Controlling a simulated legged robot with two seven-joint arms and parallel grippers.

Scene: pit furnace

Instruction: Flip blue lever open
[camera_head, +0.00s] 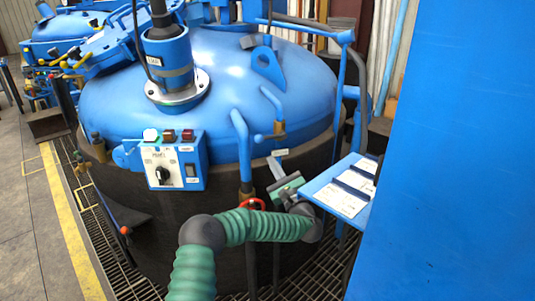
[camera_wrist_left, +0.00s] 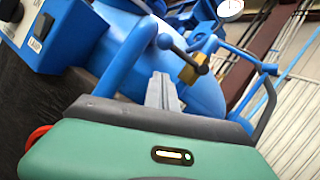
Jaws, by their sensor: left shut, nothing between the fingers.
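A blue lever (camera_head: 266,137) with a ball end sits on a brass valve (camera_head: 280,128) at the front right of the blue furnace lid. In the left wrist view the lever (camera_wrist_left: 180,52) slants from its ball at upper left down to the brass valve (camera_wrist_left: 193,70). My left gripper (camera_head: 276,162) is shut and empty, its fingertips just below the lever in the head view. In the left wrist view its closed grey fingers (camera_wrist_left: 162,88) point toward the lever; I see no clear contact. My right gripper is not in view.
A control box (camera_head: 175,160) is on the furnace front, left of my arm. A curved blue pipe (camera_head: 243,150) stands just left of the lever. A small blue shelf with labels (camera_head: 342,192) and a large blue panel (camera_head: 450,150) are at right.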

